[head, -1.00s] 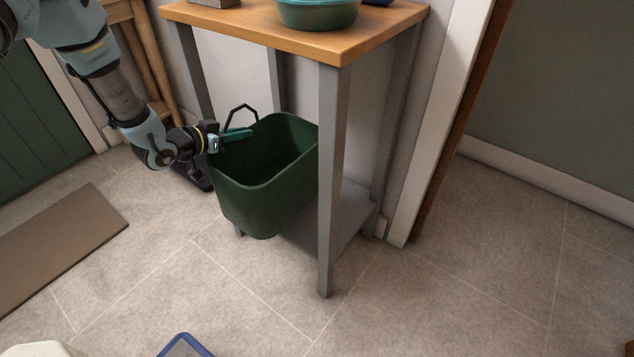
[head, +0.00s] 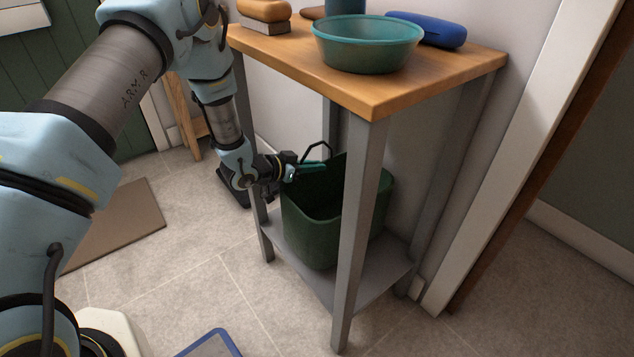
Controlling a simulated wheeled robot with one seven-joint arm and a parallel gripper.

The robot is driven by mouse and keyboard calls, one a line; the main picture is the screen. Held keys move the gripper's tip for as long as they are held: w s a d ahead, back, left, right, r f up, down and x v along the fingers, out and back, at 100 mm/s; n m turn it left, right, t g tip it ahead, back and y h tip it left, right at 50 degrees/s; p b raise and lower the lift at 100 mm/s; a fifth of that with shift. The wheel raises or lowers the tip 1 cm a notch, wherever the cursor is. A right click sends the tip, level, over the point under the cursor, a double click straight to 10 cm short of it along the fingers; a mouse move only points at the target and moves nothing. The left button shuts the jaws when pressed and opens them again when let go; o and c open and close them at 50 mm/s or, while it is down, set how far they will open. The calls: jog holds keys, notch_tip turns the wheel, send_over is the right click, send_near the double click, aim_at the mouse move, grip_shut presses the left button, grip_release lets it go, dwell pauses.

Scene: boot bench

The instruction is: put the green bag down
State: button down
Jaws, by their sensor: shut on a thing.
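The green bag (head: 316,220) is a dark green, open-topped, box-like bag with a thin dark handle loop (head: 318,152). It is upright between the legs of the small bench, over the grey lower shelf (head: 373,285). I cannot tell whether its base touches the shelf. My gripper (head: 312,168) comes in from the left and is shut on the bag at its upper left side, by the handle. A front bench leg hides part of the bag's right side.
The wooden bench top (head: 360,88) overhangs the bag and holds a teal bowl (head: 366,45), a blue case (head: 426,30) and a tan item (head: 264,10) on a block. Grey legs (head: 357,230) flank the bag. A brown mat (head: 118,222) lies left; a blue-edged item (head: 212,344) lies in front.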

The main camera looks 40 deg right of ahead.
jog(key=shift+f+b, duration=0.4)
jog(key=shift+f, duration=1.45)
jog(key=c, duration=0.9)
grip_release()
jog(key=shift+a, duration=0.1)
jog(key=p+v, duration=0.2)
jog(key=v, duration=1)
